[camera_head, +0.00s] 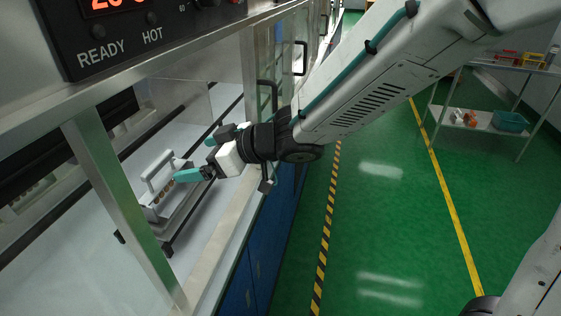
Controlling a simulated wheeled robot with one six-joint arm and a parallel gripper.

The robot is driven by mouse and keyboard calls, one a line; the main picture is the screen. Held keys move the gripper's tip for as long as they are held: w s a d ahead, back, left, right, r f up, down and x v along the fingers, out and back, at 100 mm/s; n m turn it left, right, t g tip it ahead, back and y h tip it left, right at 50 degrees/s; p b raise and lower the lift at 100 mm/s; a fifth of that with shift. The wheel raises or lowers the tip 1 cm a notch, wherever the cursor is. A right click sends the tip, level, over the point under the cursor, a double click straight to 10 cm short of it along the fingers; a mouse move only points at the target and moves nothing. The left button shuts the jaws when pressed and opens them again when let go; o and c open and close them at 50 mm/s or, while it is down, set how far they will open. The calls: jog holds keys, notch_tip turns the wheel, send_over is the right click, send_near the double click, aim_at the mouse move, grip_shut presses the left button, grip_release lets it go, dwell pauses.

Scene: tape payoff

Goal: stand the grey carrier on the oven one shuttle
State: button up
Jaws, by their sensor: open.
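The grey carrier (149,187) is a small upright rack with a raised handle, and small brown items show in its lower part. It is inside the bench enclosure at left and appears upright on the oven one shuttle (184,222), a pale flat tray with dark rails. Whether it sits fully flat there I cannot tell. My gripper (180,171), with teal fingers, is open right beside the carrier's handle, on its right side. The near finger hides part of the carrier, and I cannot tell whether they touch.
A metal post (112,200) stands in front of the enclosure, left of the carrier. A control panel (150,25) reading READY and HOT is above. Cabinet doors with dark handles (268,95) line the bench. A shelf cart (490,122) stands far right; the green floor (385,215) is clear.

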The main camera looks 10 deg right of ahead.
jog(key=w+d+r+m+t+h, duration=0.2)
jog(key=d+m+t+h, duration=0.15)
jog(key=d, duration=0.65)
jog(key=w+d+r+m+t+h, duration=0.25)
jog(key=d+h, duration=0.25)
jog(key=d, duration=0.5)
jog(key=s+d+m+g+h, duration=0.35)
jog(key=s+d+h, duration=0.2)
jog(key=d, duration=0.55)
jog(key=s+d+m+g, duration=0.2)
jog(key=s+g, duration=0.1)
jog(key=s, duration=0.7)
jog(key=s+d+f+m+g+y, duration=0.1)
jog(key=s+m+g, duration=0.1)
jog(key=s, duration=0.9)
jog(key=shift+d+f+g+y, duration=0.2)
jog(key=shift+d+g+y, duration=0.15)
jog(key=shift+g, duration=0.4)
jog(key=shift+c, duration=0.3)
